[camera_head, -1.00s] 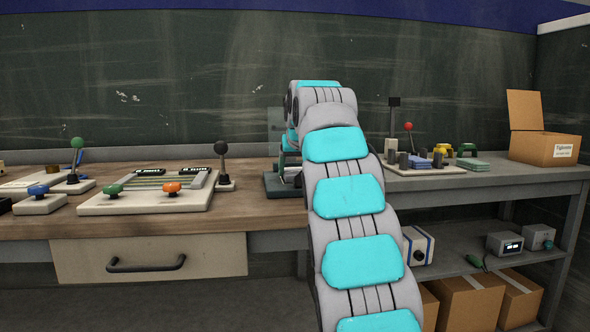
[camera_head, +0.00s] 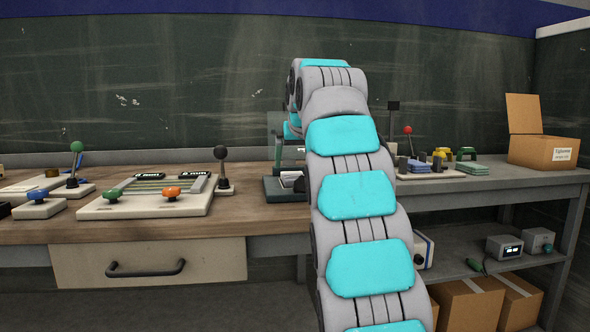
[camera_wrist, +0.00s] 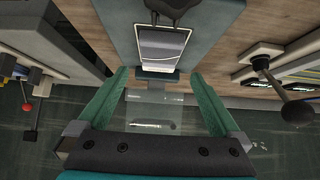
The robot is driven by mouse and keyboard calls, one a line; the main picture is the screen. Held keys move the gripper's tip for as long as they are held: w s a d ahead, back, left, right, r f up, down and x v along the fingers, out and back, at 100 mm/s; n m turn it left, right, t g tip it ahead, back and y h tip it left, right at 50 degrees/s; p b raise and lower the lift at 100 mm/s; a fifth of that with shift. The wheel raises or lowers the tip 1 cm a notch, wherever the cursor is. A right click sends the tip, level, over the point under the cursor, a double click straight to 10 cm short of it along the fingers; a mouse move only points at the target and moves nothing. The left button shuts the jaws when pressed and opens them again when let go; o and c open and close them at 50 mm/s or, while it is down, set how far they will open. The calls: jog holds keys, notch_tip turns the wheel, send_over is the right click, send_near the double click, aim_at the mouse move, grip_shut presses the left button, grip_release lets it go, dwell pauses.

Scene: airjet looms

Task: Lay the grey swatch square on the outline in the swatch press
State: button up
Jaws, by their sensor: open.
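The grey swatch (camera_wrist: 160,47) lies flat on the dark green base of the swatch press (camera_wrist: 207,45) in the wrist view. A thin white outline shows close along its edges; its side toward my gripper is partly covered. In the head view the press (camera_head: 274,188) stands on the wooden bench, partly behind my arm, with a small pale patch of the swatch (camera_head: 291,176) showing. My gripper (camera_wrist: 167,10) is open, its dark fingertips at the top of the wrist view, over the swatch's edge and apparently empty. It is mostly hidden in the head view.
The press's clear plate (camera_wrist: 150,112) stands raised between green arms. A black-knobbed lever (camera_head: 222,160) is just left of the press. A board with green and orange knobs (camera_head: 150,207) lies farther left. A tray of blue swatches (camera_head: 440,174) and an open carton (camera_head: 543,150) are right.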

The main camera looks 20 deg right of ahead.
jog(key=v, duration=0.6)
jog(key=shift+s, duration=0.15)
dwell(0.8)
